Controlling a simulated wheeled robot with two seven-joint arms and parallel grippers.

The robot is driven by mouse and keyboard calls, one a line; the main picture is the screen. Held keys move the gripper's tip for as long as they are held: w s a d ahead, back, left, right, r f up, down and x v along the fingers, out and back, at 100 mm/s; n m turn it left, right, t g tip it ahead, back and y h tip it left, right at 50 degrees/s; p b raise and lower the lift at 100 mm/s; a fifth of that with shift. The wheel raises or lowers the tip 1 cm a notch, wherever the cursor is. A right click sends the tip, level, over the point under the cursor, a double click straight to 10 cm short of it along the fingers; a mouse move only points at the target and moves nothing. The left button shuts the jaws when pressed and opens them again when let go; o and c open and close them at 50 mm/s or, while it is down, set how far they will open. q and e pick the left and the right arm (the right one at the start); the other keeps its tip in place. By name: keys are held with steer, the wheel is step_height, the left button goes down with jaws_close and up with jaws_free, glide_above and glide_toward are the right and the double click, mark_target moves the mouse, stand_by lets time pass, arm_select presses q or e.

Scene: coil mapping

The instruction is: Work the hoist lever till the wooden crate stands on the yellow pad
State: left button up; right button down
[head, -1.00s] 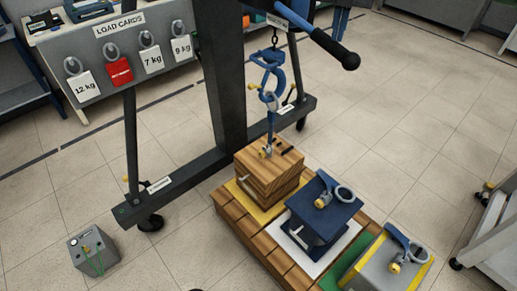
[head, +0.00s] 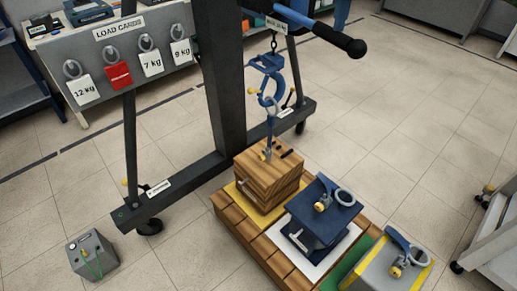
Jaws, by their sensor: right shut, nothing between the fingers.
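The wooden crate (head: 268,183) is upright over the yellow pad (head: 263,216) on the slatted wooden pallet, with yellow showing along its lower edges. I cannot tell whether its underside touches the pad. The blue hoist hook (head: 268,97) hangs from a short chain above it, and a link runs down to the crate's top fitting (head: 267,153). The hoist lever (head: 340,40) is a blue bar with a black grip, sticking out to the right at the top of the picture. I see neither of my grippers, and no hand is on the lever's visible grip.
A dark blue load (head: 321,213) stands on a white pad right of the crate. A grey load with yellow edges (head: 388,268) is by a green pad. The hoist's dark post (head: 220,80) rises behind. A grey box (head: 92,257) stands on the floor at left.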

steer(key=shift+r, duration=1.6)
step_height(320, 180, up, 10)
steer(key=w+a+p, duration=0.1)
steer(key=p, duration=0.3)
steer(key=shift+w, duration=0.25)
steer(key=shift+a+r, duration=0.1)
